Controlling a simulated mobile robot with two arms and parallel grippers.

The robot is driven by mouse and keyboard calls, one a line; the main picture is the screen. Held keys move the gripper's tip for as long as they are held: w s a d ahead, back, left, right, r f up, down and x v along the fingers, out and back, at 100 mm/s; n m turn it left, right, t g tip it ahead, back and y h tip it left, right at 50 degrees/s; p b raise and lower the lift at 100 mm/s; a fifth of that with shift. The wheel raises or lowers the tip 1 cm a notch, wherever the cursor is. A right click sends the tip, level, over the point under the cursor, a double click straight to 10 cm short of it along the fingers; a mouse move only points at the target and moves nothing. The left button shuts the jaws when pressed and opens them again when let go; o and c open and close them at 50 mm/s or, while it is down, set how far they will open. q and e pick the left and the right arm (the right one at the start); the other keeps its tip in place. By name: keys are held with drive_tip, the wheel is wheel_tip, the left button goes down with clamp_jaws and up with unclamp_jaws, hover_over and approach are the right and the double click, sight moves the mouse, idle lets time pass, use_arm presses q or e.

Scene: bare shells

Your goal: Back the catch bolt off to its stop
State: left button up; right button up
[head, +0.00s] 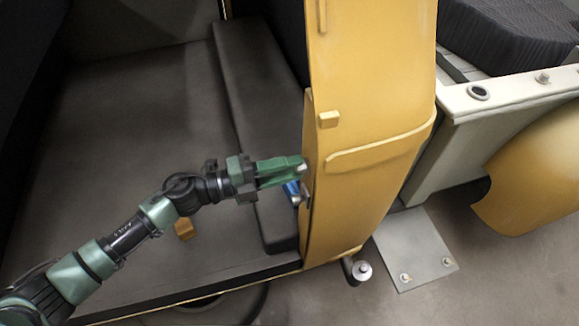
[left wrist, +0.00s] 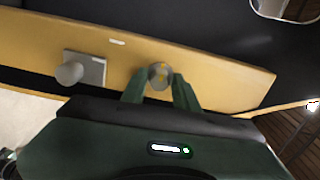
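The catch bolt (left wrist: 159,75) shows in the left wrist view as a round grey head with yellow marks, standing on the edge of the yellow door pillar (left wrist: 225,83). My left gripper (left wrist: 160,80) has its two green fingers apart, one on each side of the bolt head. I cannot tell whether the fingers press on it. In the head view the left gripper (head: 303,168) reaches the left edge of the yellow pillar (head: 370,90), and its fingertips hide most of the bolt. My right gripper is not in view.
A grey plate with a round knob (left wrist: 70,73) sits left of the bolt in the left wrist view. A blue and metal part (head: 293,190) is just below my fingers in the head view. The dark floor (head: 150,110) of the shell is open to the left.

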use_arm(q)
drive_tip(key=shift+o, duration=0.4)
drive_tip(key=shift+s+a+f, duration=0.1)
drive_tip(key=shift+a+f, duration=0.05)
drive_tip(key=shift+a, duration=0.1)
drive_tip(key=b+v, duration=0.3)
drive_tip(key=v, duration=0.4)
drive_tip(key=shift+a, duration=0.1)
